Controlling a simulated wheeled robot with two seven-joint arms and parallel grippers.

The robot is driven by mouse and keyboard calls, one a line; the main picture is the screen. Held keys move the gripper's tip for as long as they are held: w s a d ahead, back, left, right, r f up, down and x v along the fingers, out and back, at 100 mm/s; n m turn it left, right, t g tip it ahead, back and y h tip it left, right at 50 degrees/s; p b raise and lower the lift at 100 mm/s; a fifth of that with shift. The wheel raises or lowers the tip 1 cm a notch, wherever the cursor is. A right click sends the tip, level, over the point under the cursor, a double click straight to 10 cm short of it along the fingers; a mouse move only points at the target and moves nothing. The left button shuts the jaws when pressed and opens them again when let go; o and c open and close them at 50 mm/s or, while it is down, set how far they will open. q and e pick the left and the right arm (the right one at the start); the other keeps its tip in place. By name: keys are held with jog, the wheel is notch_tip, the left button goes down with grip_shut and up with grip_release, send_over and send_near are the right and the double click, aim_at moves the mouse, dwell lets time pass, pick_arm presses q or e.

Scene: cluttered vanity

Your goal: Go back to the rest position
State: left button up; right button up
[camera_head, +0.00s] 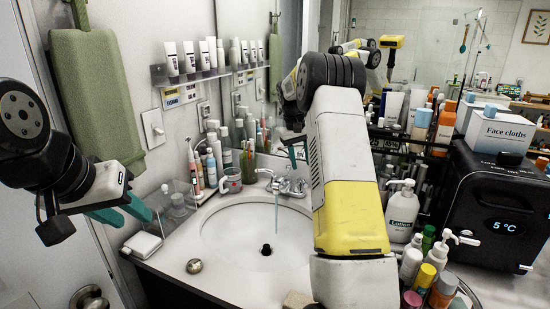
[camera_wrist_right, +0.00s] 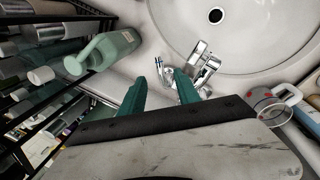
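My left gripper (camera_head: 125,212) is at the left of the head view, in the air in front of the wall and towel. Its teal fingers look apart, with nothing between them. My right arm reaches over the counter right of the basin. My right gripper (camera_head: 291,152) is partly hidden behind its own wrist, above the faucet area. In the right wrist view its two teal fingers (camera_wrist_right: 160,92) are apart and empty. The chrome faucet (camera_head: 287,185) shows beyond the fingertips in the wrist view (camera_wrist_right: 203,65). I cannot tell whether they touch it.
A thin bluish stream (camera_head: 277,212) falls into the white basin (camera_head: 225,235). A lotion bottle (camera_head: 403,210), several small bottles and a black cooler (camera_head: 500,215) crowd the right. A clear mug (camera_head: 231,180) and toothpaste tubes stand behind the basin. A green towel (camera_head: 95,90) hangs left.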

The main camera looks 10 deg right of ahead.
jog(key=s+a+r+t+y, duration=0.15)
jog(key=s+a+r, duration=0.25)
jog(key=s+r, duration=0.4)
jog(key=s+a+r+t+y, duration=0.1)
jog(key=s+a+r+t, duration=0.1)
jog(key=s+a+r, duration=0.45)
jog(key=s+a+f+t+y, duration=0.1)
jog(key=s+a, duration=0.1)
jog(key=s, duration=0.9)
jog(key=s+a+f+t+y, duration=0.1)
jog(key=s+a, duration=0.2)
jog(key=s, duration=0.8)
jog(key=shift+s+a+f+t, duration=0.15)
jog(key=shift+s+a+t, duration=0.1)
jog(key=shift+s+t, duration=0.15)
